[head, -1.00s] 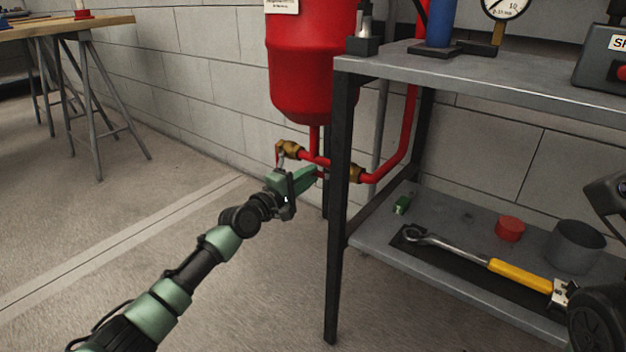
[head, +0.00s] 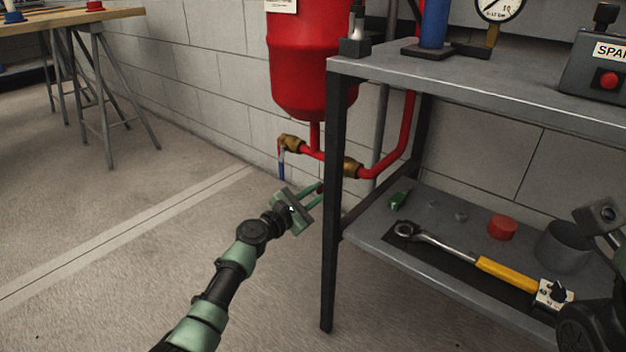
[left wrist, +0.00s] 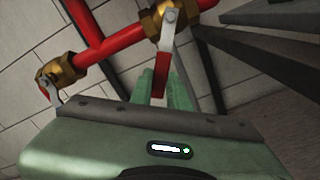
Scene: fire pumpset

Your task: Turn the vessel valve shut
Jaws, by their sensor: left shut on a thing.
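My left gripper (head: 316,192) is low beneath the red pipe, partly behind the front table leg. In the left wrist view its green fingers (left wrist: 166,90) are shut on the red handle (left wrist: 161,78) of a metal lever. This lever hangs from the right brass valve (left wrist: 172,18), also seen in the head view (head: 352,167), and stands across the pipe. A left brass valve (head: 289,143) has a blue-handled lever (head: 282,166) hanging down, free of the gripper. The red vessel (head: 311,70) is above. Which valve is the vessel valve is not labelled.
The grey table's leg (head: 332,230) stands close beside the left gripper. Its lower shelf (head: 375,240) holds a yellow-handled wrench (head: 500,272), a red cap (head: 502,227) and a grey cup (head: 563,246). The floor to the left is open.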

